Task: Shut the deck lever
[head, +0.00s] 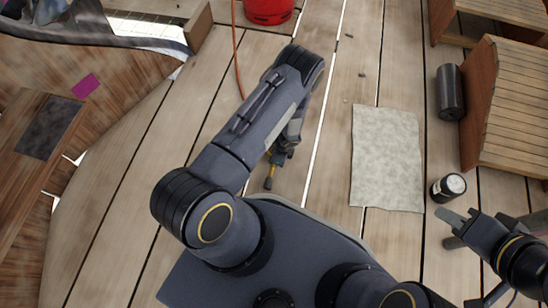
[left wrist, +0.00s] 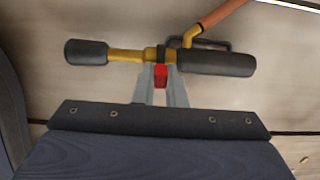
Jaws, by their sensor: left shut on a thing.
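A torch-like tool with a yellow tube (left wrist: 126,55), a black nozzle end and a black handle lies across the left wrist view. An orange hose joins it at the top right. My left gripper (left wrist: 160,76) is shut on this tool, with a small red piece showing between the fingertips. In the head view the tool (head: 270,178) is partly hidden under my left arm. I cannot tell which part, if any, is the deck lever. My right gripper (head: 446,228) is open and empty at the lower right, just below a black can with a white top (head: 448,187).
A red cylinder (head: 268,10) with an orange hose stands at the top. A grey mat (head: 387,160) lies on the planks. A dark roll (head: 450,92) lies beside wooden slatted pieces (head: 515,110) at right. Curved woodwork (head: 80,70) fills the left.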

